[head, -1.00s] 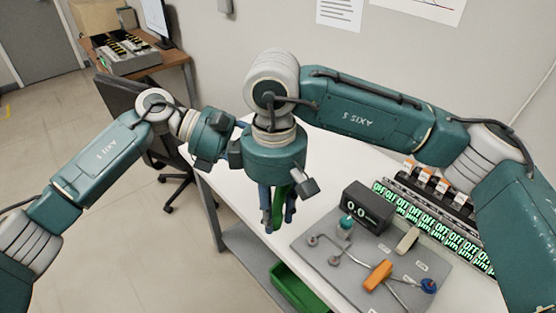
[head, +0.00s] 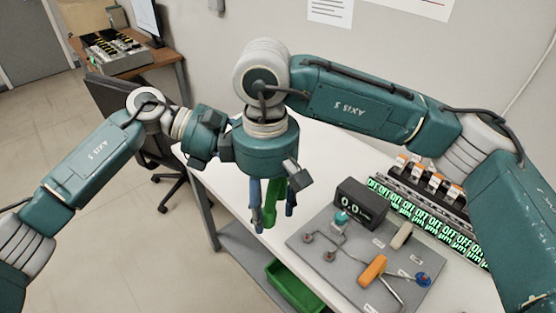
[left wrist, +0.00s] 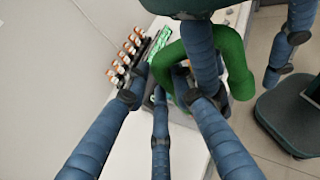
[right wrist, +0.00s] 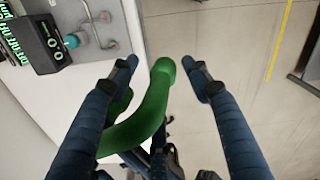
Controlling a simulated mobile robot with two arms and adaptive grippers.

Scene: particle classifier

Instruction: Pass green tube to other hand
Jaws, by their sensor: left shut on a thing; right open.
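The green tube (head: 269,204) is thick and curved; in the head view it hangs below my right wrist, between the blue fingers. My right gripper (right wrist: 158,68) is open, its fingers spread on either side of the tube (right wrist: 148,120) in the right wrist view. In the left wrist view the tube (left wrist: 236,62) bends in an arch, and my left gripper (left wrist: 165,88) is shut on it at the lower left part. The exact grip is partly hidden by fingers. In the head view the left fingers are mostly hidden behind my right wrist.
Below is a white table with a grey panel (head: 318,262) carrying an orange handle (head: 373,269), and a black display (head: 360,205). A lit green row of displays (head: 425,215) stands at right. A green bin (head: 293,287) is under the table edge. A dark chair (head: 115,100) is at left.

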